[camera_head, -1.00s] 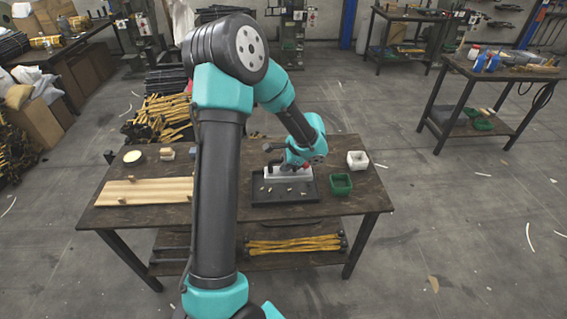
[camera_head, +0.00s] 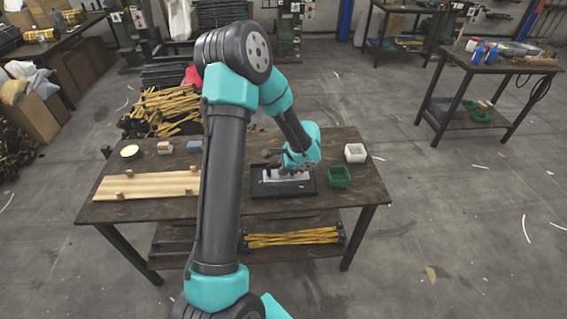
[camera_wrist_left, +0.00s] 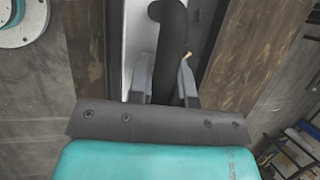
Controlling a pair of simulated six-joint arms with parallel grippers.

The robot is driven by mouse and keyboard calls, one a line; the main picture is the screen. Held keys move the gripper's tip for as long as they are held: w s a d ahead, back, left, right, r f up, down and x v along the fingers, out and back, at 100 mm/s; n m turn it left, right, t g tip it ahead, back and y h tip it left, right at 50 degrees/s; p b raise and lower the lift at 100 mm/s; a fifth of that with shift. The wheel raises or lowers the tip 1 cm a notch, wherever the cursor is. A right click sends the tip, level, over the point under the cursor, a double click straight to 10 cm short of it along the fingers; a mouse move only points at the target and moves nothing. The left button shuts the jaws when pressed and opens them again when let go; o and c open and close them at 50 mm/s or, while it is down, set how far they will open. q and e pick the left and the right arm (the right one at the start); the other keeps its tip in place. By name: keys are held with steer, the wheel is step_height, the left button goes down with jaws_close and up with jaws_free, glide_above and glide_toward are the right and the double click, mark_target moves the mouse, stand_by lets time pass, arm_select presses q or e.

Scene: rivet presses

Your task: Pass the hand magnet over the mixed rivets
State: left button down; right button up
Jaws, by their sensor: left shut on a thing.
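My left gripper (camera_head: 290,170) is over the black tray (camera_head: 283,193) on the workbench. In the left wrist view its two fingers (camera_wrist_left: 164,85) are closed around the black handle (camera_wrist_left: 170,35) of the hand magnet. The magnet's pale plate (camera_wrist_left: 138,35) shows below the handle. In the head view the magnet (camera_head: 272,174) is a pale block low over the tray; I cannot tell whether it touches. A small brass-coloured rivet (camera_wrist_left: 187,56) shows beside the handle in the wrist view. Most rivets are hidden or too small to make out. My right gripper is not in view.
A green bin (camera_head: 339,177) stands right of the tray, with a white bin (camera_head: 355,153) behind it. A wooden board (camera_head: 148,186) lies at the left of the bench (camera_head: 225,208). A round tin (camera_head: 130,152) and small blocks (camera_head: 165,147) stand behind the board.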

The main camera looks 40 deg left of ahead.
arm_select(q)
steer(key=shift+f, duration=1.6)
steer(key=shift+w+a, duration=1.05)
steer(key=shift+a, duration=0.2)
steer(key=shift+w+a, duration=1)
steer(key=shift+a, duration=0.2)
steer(key=shift+w+a, duration=0.2)
step_height(320, 180, up, 9)
steer(key=shift+f, duration=0.1)
steer(key=shift+s+d, duration=0.1)
steer(key=shift+s, duration=0.05)
steer(key=s+d, duration=0.1)
steer(key=s, duration=0.1)
steer(key=s+d, duration=0.1)
steer(key=s, duration=0.1)
steer(key=s+d, duration=0.1)
steer(key=s, duration=0.1)
steer(key=shift+d, duration=0.35)
steer(key=shift+f, duration=0.15)
